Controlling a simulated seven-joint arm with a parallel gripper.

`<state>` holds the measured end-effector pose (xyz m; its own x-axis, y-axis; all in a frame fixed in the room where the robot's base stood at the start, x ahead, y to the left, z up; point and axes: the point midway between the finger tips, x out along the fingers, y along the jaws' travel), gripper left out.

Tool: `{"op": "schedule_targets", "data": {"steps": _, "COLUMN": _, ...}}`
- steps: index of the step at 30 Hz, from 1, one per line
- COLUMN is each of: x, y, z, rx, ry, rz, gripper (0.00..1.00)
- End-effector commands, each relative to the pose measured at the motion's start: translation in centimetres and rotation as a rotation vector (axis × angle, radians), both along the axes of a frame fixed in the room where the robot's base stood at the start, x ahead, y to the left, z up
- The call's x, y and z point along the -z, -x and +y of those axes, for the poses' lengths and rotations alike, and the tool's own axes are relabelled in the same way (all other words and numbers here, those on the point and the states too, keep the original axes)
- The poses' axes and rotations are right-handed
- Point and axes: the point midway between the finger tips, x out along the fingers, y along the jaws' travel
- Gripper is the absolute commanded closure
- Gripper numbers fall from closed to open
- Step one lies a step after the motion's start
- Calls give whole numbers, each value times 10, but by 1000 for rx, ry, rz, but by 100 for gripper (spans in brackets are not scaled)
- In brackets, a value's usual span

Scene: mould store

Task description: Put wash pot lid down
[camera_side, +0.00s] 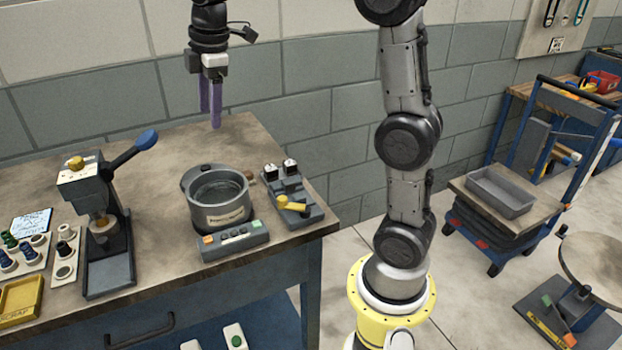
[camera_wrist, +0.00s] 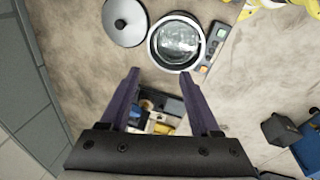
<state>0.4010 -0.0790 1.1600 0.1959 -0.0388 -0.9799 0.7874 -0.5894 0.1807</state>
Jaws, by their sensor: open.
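The wash pot lid (camera_wrist: 125,22) is a grey disc with a black knob. In the wrist view it appears to lie flat on the bench, knob up, on the wall side of the wash pot (camera_wrist: 177,42). The pot is uncovered, with clear liquid in it. In the side view the grey pot (camera_side: 222,214) stands behind its button panel (camera_side: 235,240); the lid cannot be clearly told apart behind it there. My gripper (camera_side: 212,122) has purple fingers pointing down above the bench behind the pot. In the wrist view my gripper (camera_wrist: 160,72) is open and empty, apart from the lid.
A fixture with a yellow handle (camera_side: 292,204) stands right of the pot and shows between my fingers in the wrist view. A lever press (camera_side: 105,225) stands to the left. The block wall (camera_side: 290,100) runs close behind. Bare bench (camera_side: 160,180) lies between press and pot.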

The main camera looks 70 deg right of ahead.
Motion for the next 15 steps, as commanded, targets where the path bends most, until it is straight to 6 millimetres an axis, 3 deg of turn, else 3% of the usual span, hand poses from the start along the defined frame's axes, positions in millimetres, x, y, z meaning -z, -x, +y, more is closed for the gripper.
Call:
{"op": "schedule_targets", "data": {"steps": 1, "x": -6, "y": 21, "z": 11, "rx": 60, "ry": -12, "rz": -28, "gripper": 37}}
{"op": "schedule_targets", "data": {"steps": 7, "x": -5, "y": 98, "z": 44, "rx": 338, "ry": -91, "rz": -132, "gripper": 37}}
{"op": "schedule_targets", "data": {"steps": 15, "x": 34, "y": 194, "z": 71, "rx": 685, "ry": -246, "rz": -245, "gripper": 37}}
